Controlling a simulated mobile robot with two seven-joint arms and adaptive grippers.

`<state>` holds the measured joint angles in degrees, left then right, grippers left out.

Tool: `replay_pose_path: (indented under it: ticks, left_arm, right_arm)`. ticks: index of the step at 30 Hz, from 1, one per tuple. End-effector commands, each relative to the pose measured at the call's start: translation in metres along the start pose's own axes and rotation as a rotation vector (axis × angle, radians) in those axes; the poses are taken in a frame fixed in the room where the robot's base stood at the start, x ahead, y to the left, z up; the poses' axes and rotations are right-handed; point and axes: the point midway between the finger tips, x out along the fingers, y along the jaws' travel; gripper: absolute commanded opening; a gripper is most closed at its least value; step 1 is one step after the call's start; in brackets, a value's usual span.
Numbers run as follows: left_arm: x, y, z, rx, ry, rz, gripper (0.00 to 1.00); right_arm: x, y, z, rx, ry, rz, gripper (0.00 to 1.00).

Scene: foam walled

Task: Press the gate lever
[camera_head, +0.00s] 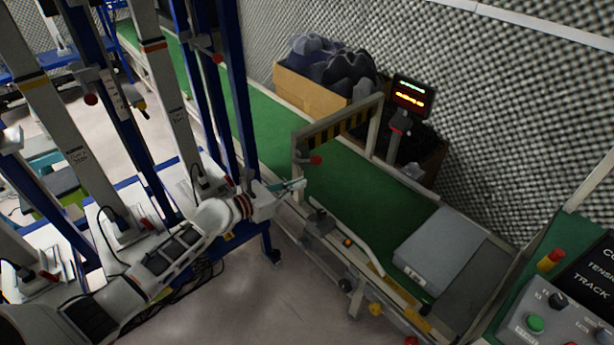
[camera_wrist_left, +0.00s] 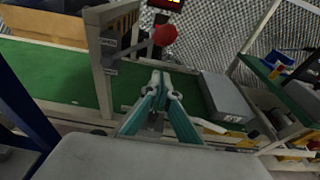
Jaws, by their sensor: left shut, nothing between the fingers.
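The gate lever (camera_head: 316,160) has a red round knob and sticks out from the near post of the gate (camera_head: 338,128), a grey frame with a yellow-and-black striped crossbar over the green conveyor. The red knob also shows in the left wrist view (camera_wrist_left: 165,35), above and just right of my fingertips. My left gripper (camera_head: 298,184) is shut and empty, with teal fingers. In the head view it is a little below and left of the knob, with a visible gap. The fingertips also show in the left wrist view (camera_wrist_left: 161,80). My right gripper is not in view.
A grey box (camera_head: 440,248) lies on the green conveyor (camera_head: 375,205) right of the gate. A lit display (camera_head: 411,95) stands behind the gate. A control panel (camera_head: 565,310) is at lower right.

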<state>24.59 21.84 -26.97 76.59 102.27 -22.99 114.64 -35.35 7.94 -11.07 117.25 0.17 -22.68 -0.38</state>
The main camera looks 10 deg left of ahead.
Motion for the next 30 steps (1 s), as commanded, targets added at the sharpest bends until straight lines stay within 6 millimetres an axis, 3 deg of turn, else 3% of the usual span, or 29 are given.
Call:
replay_pose_path:
  ticks: [3, 9, 26, 30]
  left_arm:
    - [-0.021, 0.001, -0.001, 0.002, 0.003, 0.0, 0.0]
    - [-0.039, 0.001, -0.003, -0.002, 0.004, 0.0, 0.0]
    - [-0.041, 0.0, -0.004, -0.002, 0.004, 0.0, 0.0]
    - [-0.045, -0.011, -0.014, 0.08, 0.02, -0.003, 0.0]
  right_arm:
    - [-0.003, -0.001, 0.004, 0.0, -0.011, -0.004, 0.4]
    - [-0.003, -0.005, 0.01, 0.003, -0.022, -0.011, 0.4]
    - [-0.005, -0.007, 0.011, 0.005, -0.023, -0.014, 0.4]
    - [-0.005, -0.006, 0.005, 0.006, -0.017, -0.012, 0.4]
